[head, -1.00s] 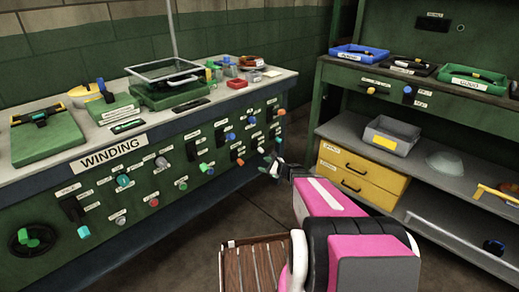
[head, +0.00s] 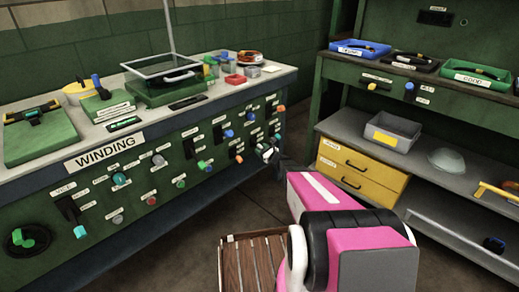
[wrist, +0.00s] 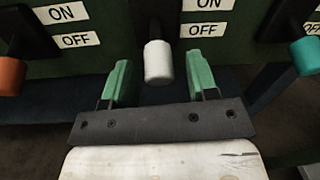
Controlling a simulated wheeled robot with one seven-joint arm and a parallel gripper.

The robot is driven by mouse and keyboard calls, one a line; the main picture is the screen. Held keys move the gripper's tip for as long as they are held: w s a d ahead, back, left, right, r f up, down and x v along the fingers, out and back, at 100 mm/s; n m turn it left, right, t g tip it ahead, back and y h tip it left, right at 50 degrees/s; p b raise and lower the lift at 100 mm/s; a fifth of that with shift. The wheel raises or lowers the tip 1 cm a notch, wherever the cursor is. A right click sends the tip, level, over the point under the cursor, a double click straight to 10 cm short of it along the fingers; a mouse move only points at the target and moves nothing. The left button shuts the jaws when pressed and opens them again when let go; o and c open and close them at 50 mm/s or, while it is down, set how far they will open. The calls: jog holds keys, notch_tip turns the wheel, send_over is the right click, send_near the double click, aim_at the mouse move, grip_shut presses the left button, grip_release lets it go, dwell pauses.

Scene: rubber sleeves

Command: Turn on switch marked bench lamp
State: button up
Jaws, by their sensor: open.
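A white knob (wrist: 158,62) on a dark lever hangs down from the green panel in the wrist view, with ON and OFF labels (wrist: 203,30) to its right. The lever points down, past OFF. My gripper (wrist: 160,85) is open, with its green fingertips on either side of the white knob and a gap showing on both sides. In the head view my gripper (head: 267,153) is at the right end of the switch panel, small and partly hidden by my arm. No bench lamp marking is readable in either view.
An orange-knobbed switch (wrist: 11,75) is close on the left and a teal-knobbed one (wrist: 305,52) on the right. The WINDING bench (head: 104,153) carries several more switches and knobs. A shelf with yellow drawers (head: 350,182) stands to the right; floor lies between.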

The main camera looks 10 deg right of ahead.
aim_at(260, 145)
jog(key=shift+x, duration=0.95)
jog(key=c, duration=0.9)
jog(key=shift+s+r, duration=0.1)
jog(key=shift+r, duration=0.05)
jog(key=shift+s+d+r+g+h, duration=0.15)
jog(key=shift+r+g+h, duration=0.45)
jog(key=shift+g+h, duration=0.5)
jog(key=shift+r+g+h, duration=0.4)
jog(key=shift+g+h, duration=0.1)
jog(key=shift+g, duration=0.5)
jog(key=shift+r+g+h, duration=0.35)
jog(key=shift+g+h, duration=0.15)
jog(key=shift+g, duration=0.5)
jog(key=shift+r+h, duration=0.1)
jog(key=shift+h, duration=0.2)
